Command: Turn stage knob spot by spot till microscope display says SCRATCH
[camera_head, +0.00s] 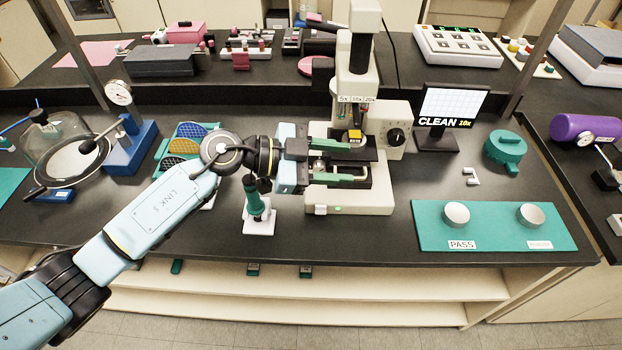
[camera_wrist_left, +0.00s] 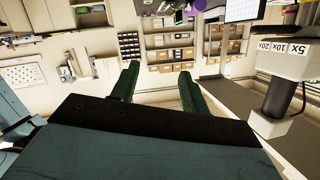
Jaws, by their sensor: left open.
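The microscope (camera_head: 358,70) stands at the back middle of the bench, with 5x, 10x and 20x labels on its nosepiece. A black round knob (camera_head: 396,136) sits on the box at its right; I cannot tell if this is the stage knob. The display (camera_head: 450,105) reads CLEAN 10x. My left gripper (camera_head: 358,163) is open, its green fingers over the black stage (camera_head: 375,157) below the nosepiece and partly hiding it. In the left wrist view the fingers (camera_wrist_left: 158,72) are apart with nothing between them, and the nosepiece (camera_wrist_left: 282,70) is at the right. My right gripper is not in view.
A green mat (camera_head: 490,238) with two round dishes and a PASS label lies front right. A green bottle (camera_head: 256,205) on a white base stands just under my left arm. A glass dome (camera_head: 62,140) and a blue dial gauge stand (camera_head: 130,150) are at the left.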

